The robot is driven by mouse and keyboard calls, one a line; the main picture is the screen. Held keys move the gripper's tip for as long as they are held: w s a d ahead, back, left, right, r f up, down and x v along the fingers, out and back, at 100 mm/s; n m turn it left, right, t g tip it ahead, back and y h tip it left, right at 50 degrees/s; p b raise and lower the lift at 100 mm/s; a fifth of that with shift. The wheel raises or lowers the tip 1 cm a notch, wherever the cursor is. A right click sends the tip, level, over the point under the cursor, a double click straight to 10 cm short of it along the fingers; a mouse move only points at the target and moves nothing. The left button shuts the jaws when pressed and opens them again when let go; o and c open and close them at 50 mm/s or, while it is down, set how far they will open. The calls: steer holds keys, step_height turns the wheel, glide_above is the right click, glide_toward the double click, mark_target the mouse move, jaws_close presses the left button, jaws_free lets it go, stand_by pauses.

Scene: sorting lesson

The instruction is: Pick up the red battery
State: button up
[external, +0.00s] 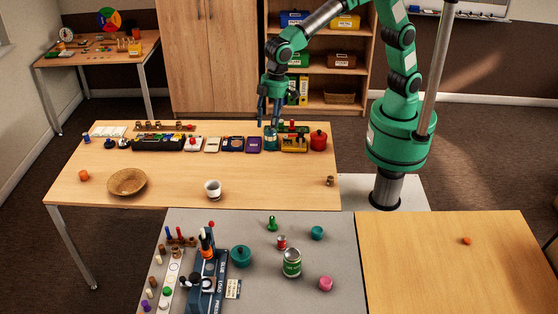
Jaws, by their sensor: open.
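A small red cylinder with a pale top (281,243) stands upright on the grey table, left of and behind a larger green can (292,263). It may be the red battery, but it is too small to be certain. My gripper (270,122) is open, pointing down over the back edge of the wooden table, far behind the red cylinder. Its fingertips are just above a blue-teal container (270,140); I cannot tell whether they touch it.
A green pawn-like piece (272,224), a teal cup (317,232), a teal pot (241,256) and a pink piece (326,283) surround the red cylinder. A dark blue apparatus (208,275) stands at left. A red pot (318,140) is right of my gripper. The right table (450,270) is mostly clear.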

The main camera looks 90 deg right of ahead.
steer(key=a+f, duration=1)
steer(key=a, duration=0.3)
steer(key=n+g+h, duration=0.1)
steer(key=n, duration=0.1)
glide_above(281, 237)
step_height(281, 237, down, 13)
steer(key=shift+s+d+p, duration=0.15)
steer(key=shift+d+p, duration=0.15)
steer(key=shift+p, duration=0.05)
steer(key=shift+f, duration=0.15)
steer(key=shift+m, duration=0.3)
step_height(281, 237, down, 8)
steer(key=shift+f+b, duration=0.15)
steer(key=shift+b, duration=0.7)
steer(key=shift+f, duration=0.1)
steer(key=shift+a+f+b, duration=0.15)
steer(key=shift+f+b, duration=0.3)
steer(key=shift+f, duration=0.85)
steer(key=shift+a+f+b, duration=0.15)
steer(key=shift+f+b, duration=0.25)
steer(key=shift+f, duration=0.85)
